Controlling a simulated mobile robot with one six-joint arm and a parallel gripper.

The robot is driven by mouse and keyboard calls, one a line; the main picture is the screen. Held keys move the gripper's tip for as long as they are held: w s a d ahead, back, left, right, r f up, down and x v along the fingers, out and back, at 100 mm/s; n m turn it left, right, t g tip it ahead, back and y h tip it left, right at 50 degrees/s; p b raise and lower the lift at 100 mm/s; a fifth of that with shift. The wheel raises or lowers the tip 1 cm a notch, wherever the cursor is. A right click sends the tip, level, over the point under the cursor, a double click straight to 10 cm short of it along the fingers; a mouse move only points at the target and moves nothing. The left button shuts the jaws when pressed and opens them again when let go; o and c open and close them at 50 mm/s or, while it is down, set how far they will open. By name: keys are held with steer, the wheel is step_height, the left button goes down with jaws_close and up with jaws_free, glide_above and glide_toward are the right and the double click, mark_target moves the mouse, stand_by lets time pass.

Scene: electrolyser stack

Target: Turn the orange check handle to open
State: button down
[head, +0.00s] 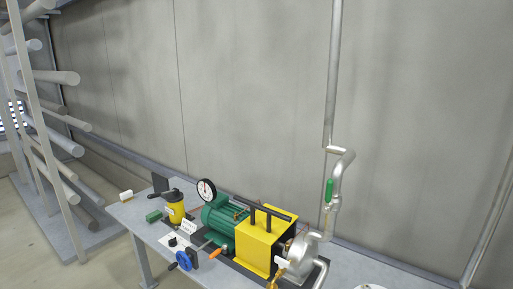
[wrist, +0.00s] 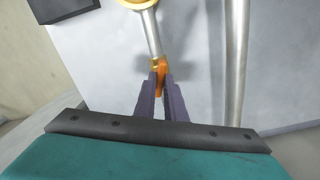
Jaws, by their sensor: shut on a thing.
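In the wrist view, the orange handle (wrist: 160,66) is at the near end of a silver rod (wrist: 152,32), which runs up to a yellow ring (wrist: 136,3) at the top edge. My gripper (wrist: 160,84) has its two dark purple fingers closed on the handle's lower part, which they partly hide. In the head view, my gripper does not show. An orange tip (head: 215,253) is near a blue handwheel (head: 185,260), and another orange piece (head: 271,285) is at the bottom edge. I cannot tell which of them is the held handle.
A silver pipe (wrist: 236,55) stands right of the handle in the wrist view, with a dark block (wrist: 62,8) at upper left. In the head view, a green motor (head: 219,222), a yellow housing (head: 262,236) and a green-handled pipe valve (head: 329,190) crowd the bench (head: 130,213).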

steer(key=shift+w+a+n+p, duration=0.1)
steer(key=shift+n+p, duration=0.2)
steer(key=shift+n, duration=1.8)
steer(key=c, duration=1.7)
jaws_free()
steer(key=shift+r+p, duration=1.95)
steer(key=shift+r, duration=1.55)
